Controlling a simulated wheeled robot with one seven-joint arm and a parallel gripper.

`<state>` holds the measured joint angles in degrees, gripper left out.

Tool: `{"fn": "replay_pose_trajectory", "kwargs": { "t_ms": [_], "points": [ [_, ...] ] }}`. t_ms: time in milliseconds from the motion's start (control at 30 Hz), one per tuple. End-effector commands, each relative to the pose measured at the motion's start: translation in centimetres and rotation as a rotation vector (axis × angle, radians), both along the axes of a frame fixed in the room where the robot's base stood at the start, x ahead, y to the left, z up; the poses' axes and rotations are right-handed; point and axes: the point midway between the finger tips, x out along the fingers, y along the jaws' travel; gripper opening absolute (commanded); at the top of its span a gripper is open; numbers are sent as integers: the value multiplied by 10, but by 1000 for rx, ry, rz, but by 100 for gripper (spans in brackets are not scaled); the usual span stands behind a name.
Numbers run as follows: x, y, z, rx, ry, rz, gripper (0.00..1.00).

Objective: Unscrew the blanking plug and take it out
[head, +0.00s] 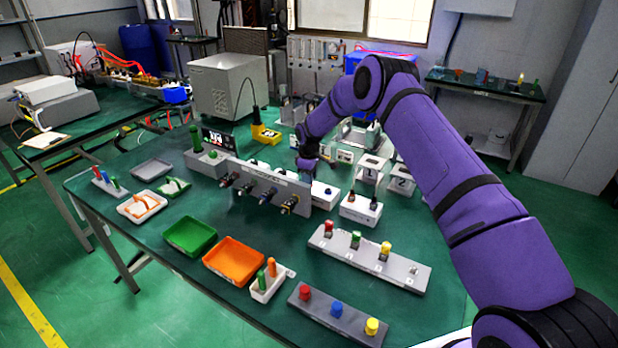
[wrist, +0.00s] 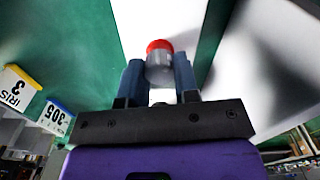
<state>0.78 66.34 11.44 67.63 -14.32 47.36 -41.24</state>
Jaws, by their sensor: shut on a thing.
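My gripper (wrist: 158,75) has its two blue-grey fingers closed on the sides of a short grey cylinder with a red end, which I take to be the blanking plug (wrist: 159,68). A pale surface lies behind the plug in the wrist view; I cannot tell whether the plug is still seated or clear of it. In the head view my gripper (head: 308,163) points down just behind the upright grey panel (head: 268,187), near a white box (head: 324,196). The plug is hidden there by the gripper.
Several black connectors project from the panel's front. A white block (head: 361,209) with dark pegs and a long grey rail (head: 340,246) with coloured knobs stand to the right. Green (head: 190,234) and orange (head: 233,261) trays lie in front. Numbered white stands (head: 400,180) are behind right.

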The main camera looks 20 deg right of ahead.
Motion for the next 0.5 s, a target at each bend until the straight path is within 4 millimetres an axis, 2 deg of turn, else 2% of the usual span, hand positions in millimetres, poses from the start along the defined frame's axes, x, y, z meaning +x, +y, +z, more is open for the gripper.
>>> {"fn": "replay_pose_trajectory", "kwargs": {
  "t_ms": [333,367,467,500],
  "points": [
    [0,0,0,0,0,2,5],
    [0,0,0,0,0,2,31],
    [0,0,0,0,0,2,54],
    [0,0,0,0,0,2,55]
  ]
}}
